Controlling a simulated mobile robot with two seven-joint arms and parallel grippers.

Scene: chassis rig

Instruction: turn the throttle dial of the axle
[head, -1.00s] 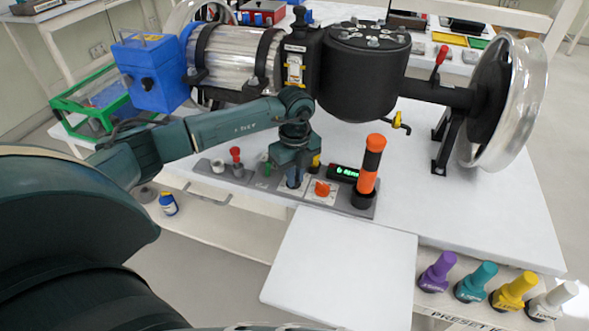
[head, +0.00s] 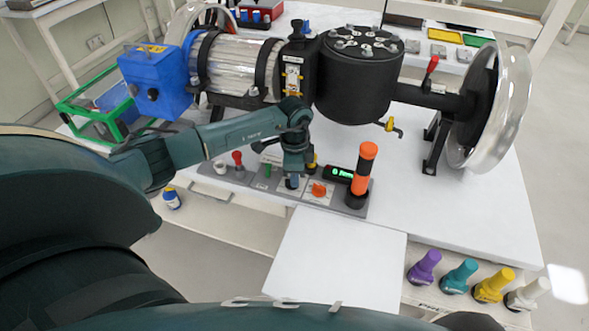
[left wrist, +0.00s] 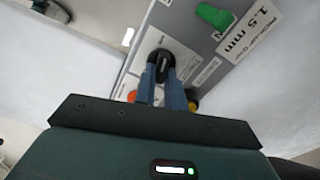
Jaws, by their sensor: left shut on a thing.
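The axle (head: 360,75) lies across the table, with a silver cylinder at left and a wheel at right. A grey control panel (head: 235,178) lies in front of it. My left gripper (head: 292,182) points down at this panel, left of an orange dial (head: 318,189). In the left wrist view its two blue fingers (left wrist: 164,82) are shut on a black dial (left wrist: 161,62) on a white plate. I cannot read that plate's label, so I cannot confirm it is the throttle dial. In the head view the gripper hides this dial. My right gripper is out of view.
An orange-and-black post (head: 363,170) stands at the panel's right end, beside a green display (head: 340,173). A red-topped lever (head: 238,160) stands at left. A green knob (left wrist: 214,15) shows in the wrist view. A bare white board (head: 335,260) lies in front.

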